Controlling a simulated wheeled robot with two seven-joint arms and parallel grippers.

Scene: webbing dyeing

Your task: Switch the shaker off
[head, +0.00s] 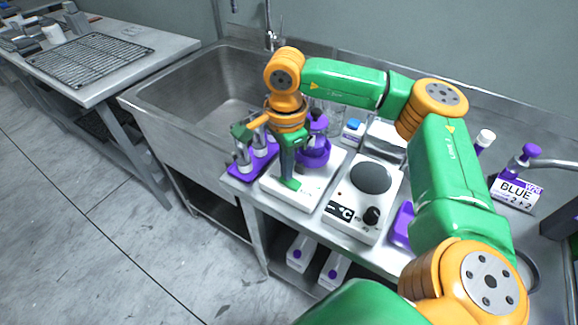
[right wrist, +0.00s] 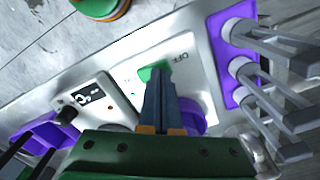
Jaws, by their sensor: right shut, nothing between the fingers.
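The shaker (head: 317,186) is a white flat box on the steel bench, with a flask of purple liquid (head: 317,152) on top. My right gripper (head: 288,177) points down at the shaker's front part, its fingers shut and empty. In the right wrist view, the closed fingertips (right wrist: 154,80) are at a green switch (right wrist: 152,68) on the white panel, and an "OFF" label (right wrist: 181,57) shows beside it. The fingers partly cover the switch; I cannot tell whether they touch it or which way it is tipped. My left gripper is not in view.
A hotplate (head: 341,222) with a display and black knob stands right of the shaker. A purple rack (head: 262,163) with grey cylinders stands at its left, close to the gripper. The sink (head: 190,92) lies further left. Bottles and a "BLUE" label (head: 515,190) are at right.

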